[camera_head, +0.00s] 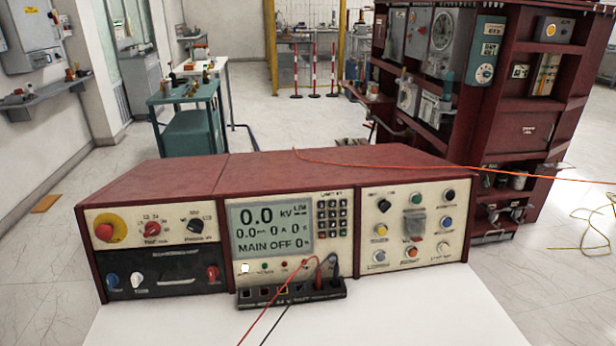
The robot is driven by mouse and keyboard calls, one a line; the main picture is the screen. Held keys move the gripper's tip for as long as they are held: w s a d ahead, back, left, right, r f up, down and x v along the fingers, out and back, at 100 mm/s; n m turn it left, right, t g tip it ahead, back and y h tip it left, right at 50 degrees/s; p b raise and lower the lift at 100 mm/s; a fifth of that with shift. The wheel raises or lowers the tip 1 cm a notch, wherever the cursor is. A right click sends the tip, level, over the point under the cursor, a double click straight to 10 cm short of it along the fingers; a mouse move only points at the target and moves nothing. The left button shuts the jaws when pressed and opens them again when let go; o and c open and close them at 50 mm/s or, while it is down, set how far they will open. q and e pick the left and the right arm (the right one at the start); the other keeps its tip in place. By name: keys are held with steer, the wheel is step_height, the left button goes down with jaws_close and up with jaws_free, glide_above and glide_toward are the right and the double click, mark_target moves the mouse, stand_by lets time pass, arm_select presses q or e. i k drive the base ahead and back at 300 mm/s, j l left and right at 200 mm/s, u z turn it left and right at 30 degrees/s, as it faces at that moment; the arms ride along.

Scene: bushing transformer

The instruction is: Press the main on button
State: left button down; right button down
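A red-cased control console (215,178) stands on a white table (420,310). Its screen (270,229) reads 0.0 kV and MAIN OFF. The right panel holds several controls in rows: black knobs at the top, a green button (415,198), a yellow button (380,230), a blue button (446,222), and a lower row with a red-orange button (411,252) and a white button (443,248). The labels are too small to read, so I cannot tell which button is main on. Neither gripper shows.
A red emergency stop (104,232) on yellow is at the console's left. A red and a black cable rise from a socket strip (291,293) at its front. The table in front of the console looks clear apart from the cables.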

mark_target(417, 199)
steer(key=l+u, duration=0.2)
steer(key=u, duration=0.25)
steer(key=l+u, duration=0.25)
steer(key=u, duration=0.15)
steer(key=k+l+u, duration=0.1)
steer(key=l, duration=0.3)
steer(key=k+l+u, duration=0.1)
steer(key=l, duration=0.3)
steer(key=k+l, duration=0.1)
steer(key=l, duration=0.3)
steer(key=k+l+u, duration=0.15)
steer(key=l, duration=0.25)
steer(key=k+l+u, duration=0.1)
steer(key=l, duration=0.3)
steer(key=k+l+u, duration=0.1)
steer(key=l, duration=0.25)
steer(key=k+l, duration=0.2)
steer(key=l, duration=0.15)
steer(key=i+j, duration=0.1)
steer(key=i, duration=0.35)
steer(key=u, duration=0.05)
